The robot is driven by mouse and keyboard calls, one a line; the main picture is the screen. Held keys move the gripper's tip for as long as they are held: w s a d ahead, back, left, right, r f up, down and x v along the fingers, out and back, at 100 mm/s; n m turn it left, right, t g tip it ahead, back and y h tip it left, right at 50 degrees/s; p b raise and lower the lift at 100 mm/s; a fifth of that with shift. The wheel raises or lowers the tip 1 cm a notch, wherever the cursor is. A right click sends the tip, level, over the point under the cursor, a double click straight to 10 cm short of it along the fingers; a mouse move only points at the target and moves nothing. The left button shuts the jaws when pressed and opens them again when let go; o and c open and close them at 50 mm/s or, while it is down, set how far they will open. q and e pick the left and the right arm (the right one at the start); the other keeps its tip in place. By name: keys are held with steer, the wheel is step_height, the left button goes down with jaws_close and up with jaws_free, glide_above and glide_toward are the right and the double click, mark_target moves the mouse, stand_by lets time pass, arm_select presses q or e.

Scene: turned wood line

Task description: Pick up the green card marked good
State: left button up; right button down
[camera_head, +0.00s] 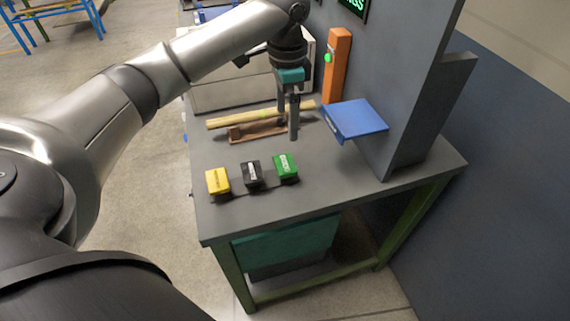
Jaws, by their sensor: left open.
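The green card (286,167) stands on the grey table top at the right end of a row of three cards. It bears pale lettering that is too small to read surely. The black card (251,174) is in the middle and the yellow card (218,182) is at the left. My left gripper (290,125) points down above the table, behind the green card as seen here, in front of a wooden rod. It is open, with nothing visible between its fingers. My right gripper is not in view.
A turned wooden rod (237,118) rests on a brown holder (262,131) beside my gripper. A blue tray (358,118) juts from the grey upright panel at the right. An orange post (337,65) with a green button stands behind.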

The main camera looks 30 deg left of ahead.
arm_select(q)
steer(key=b, duration=0.2)
glide_toward(285, 163)
step_height(285, 163, down, 8)
steer(key=shift+f, duration=0.2)
steer(key=c, duration=1.1)
steer(key=shift+o, duration=0.2)
steer(key=shift+r, duration=0.1)
